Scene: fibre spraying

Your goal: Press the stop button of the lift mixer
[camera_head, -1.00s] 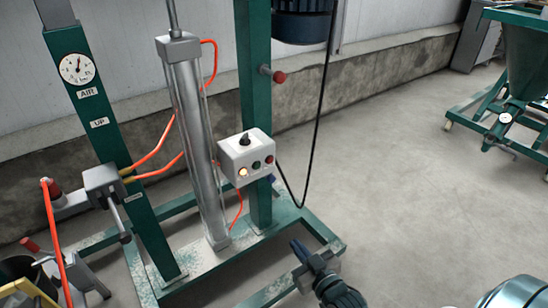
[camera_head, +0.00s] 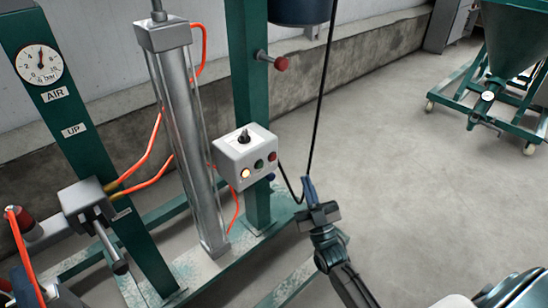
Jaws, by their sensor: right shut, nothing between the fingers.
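The lift mixer's white control box (camera_head: 243,157) is fixed to the green post. It has a black selector knob (camera_head: 244,136) on top. Its front has a lit yellow button (camera_head: 245,174), a green button (camera_head: 258,165) and a red button (camera_head: 272,157) at the right end. My right gripper (camera_head: 308,188) is shut and empty, pointing up, below and to the right of the box and apart from it in the picture. My left gripper is not in view.
A steel cylinder (camera_head: 187,140) with orange hoses stands left of the box. A red knob (camera_head: 281,63) sticks out of the post above. A black cable (camera_head: 319,100) hangs close to my right gripper. A green wheeled hopper (camera_head: 513,50) stands at the far right; floor between is clear.

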